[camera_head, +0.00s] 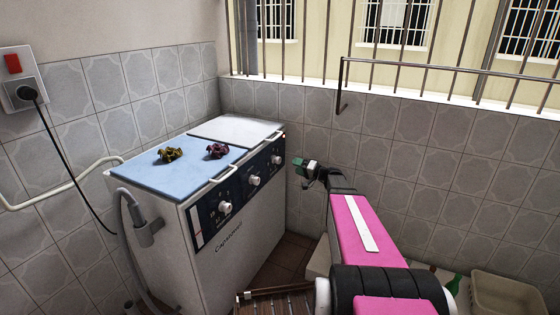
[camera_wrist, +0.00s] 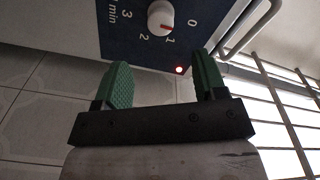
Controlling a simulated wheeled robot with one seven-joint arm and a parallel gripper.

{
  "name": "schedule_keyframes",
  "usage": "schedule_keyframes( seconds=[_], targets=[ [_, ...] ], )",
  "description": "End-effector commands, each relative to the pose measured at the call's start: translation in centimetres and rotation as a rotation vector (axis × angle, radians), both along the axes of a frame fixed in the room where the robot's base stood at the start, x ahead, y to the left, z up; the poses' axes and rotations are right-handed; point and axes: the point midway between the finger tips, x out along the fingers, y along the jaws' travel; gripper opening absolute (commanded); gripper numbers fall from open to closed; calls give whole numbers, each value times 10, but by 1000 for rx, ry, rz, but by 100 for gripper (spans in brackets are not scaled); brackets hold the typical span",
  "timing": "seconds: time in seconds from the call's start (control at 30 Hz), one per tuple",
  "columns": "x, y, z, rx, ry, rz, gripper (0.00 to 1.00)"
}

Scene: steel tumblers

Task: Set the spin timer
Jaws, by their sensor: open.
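A white twin-tub washing machine (camera_head: 250,240) stands against the tiled wall, with three white knobs on its dark front panel. The spin timer knob (camera_head: 277,159) is the far right one. In the wrist view this white knob (camera_wrist: 160,17) sits on a dark blue panel with a minute scale, its red mark pointing near 1. A red light (camera_wrist: 179,70) glows below it. My gripper (camera_head: 306,171) is just right of the machine, apart from the panel. Its green fingers (camera_wrist: 164,78) are open and empty, with the knob beyond the gap.
Two dark crumpled things, one yellowish (camera_head: 170,154) and one purplish (camera_head: 217,150), lie on the blue lid (camera_head: 165,178). A grey hose (camera_head: 128,225) hangs at the machine's left. A slatted wooden thing (camera_head: 275,300) and a beige basin (camera_head: 507,294) are low in front. A metal rail (camera_head: 450,67) juts above.

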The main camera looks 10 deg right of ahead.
Motion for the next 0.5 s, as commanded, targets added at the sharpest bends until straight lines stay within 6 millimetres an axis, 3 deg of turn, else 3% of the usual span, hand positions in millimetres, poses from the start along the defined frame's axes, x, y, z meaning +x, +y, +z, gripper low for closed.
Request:
schedule_keyframes(
  seconds=[0.17,0.5],
  targets=[
    [11,10,1,4,-4,-2,65],
    [50,55,0,4,-2,-1,65]
  ],
)
